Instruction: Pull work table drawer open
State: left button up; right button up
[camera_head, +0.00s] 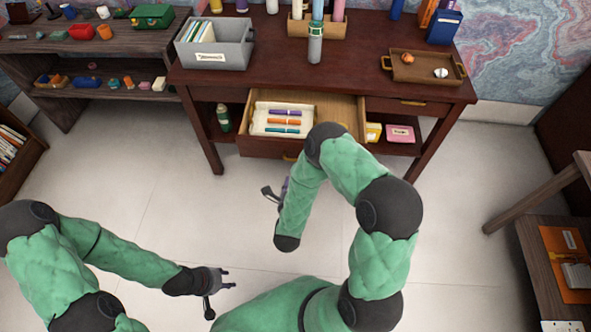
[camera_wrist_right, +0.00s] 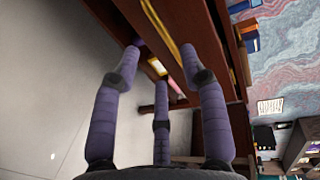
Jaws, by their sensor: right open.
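The work table (camera_head: 270,60) is dark reddish brown. Its left drawer (camera_head: 258,149) is pulled out toward me, showing a white tray (camera_head: 270,125) with several coloured pens or markers. The drawer's gold handle (camera_head: 289,157) is partly covered by my right arm. My right gripper (camera_head: 277,192) is mostly hidden behind its forearm, in front of the drawer. In the right wrist view its purple fingers (camera_wrist_right: 163,72) are spread, with brown wood and a gold bar (camera_wrist_right: 160,30) beyond the fingertips; contact cannot be told. My left gripper (camera_head: 227,278) is open and empty over the floor, far from the table.
On the tabletop are a grey bin (camera_head: 215,52), a grey bottle (camera_head: 315,45) and a wooden tray (camera_head: 420,68). A shelf (camera_head: 100,92) stands at left. A wooden stand (camera_head: 545,265) is at right. The floor (camera_head: 150,160) between is clear.

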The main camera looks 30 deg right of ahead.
jog(key=shift+v, duration=1.25)
jog(key=s+a+f+n+g+y, duration=0.3)
jog(key=a+f+n+g+y, duration=0.3)
jog(key=a+f+n+y, duration=0.35)
jog(key=s+a+f+n+g+y, duration=0.1)
jog(key=s+n+g, duration=0.5)
jog(key=s+n, duration=0.6)
jog(key=s+a+y, duration=0.1)
jog(key=a, duration=0.1)
jog(key=shift+s+a+g+y, duration=0.15)
jog(key=shift+a+g+y, duration=0.1)
jog(key=shift+g+y, duration=0.15)
jog(key=shift+d, duration=0.15)
